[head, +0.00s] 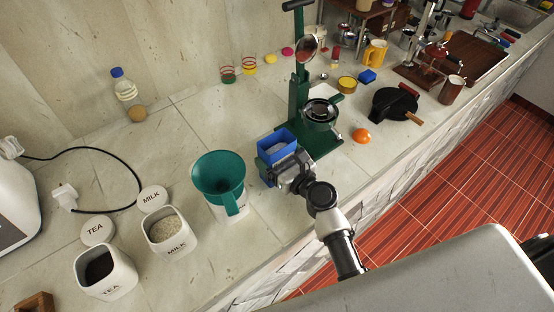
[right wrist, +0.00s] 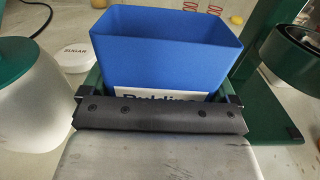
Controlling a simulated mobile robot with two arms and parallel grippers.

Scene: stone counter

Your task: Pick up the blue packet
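The blue packet (head: 277,146) is an open-topped, box-shaped container standing upright in the middle of the counter. It also shows in the right wrist view (right wrist: 165,50), with a white label reading "Pudding" partly hidden by my gripper. My right gripper (head: 285,168) is at the packet's near side, low down. In the right wrist view the gripper (right wrist: 160,95) has its dark green fingers spread apart, one on each side of the packet. I cannot tell whether they press on it. My left gripper is not in view.
A green press-like stand (head: 299,100) is close behind and right. White TEA (head: 106,275) and MILK (head: 170,235) canisters are at the left. A dark round pan (head: 394,104) is farther right.

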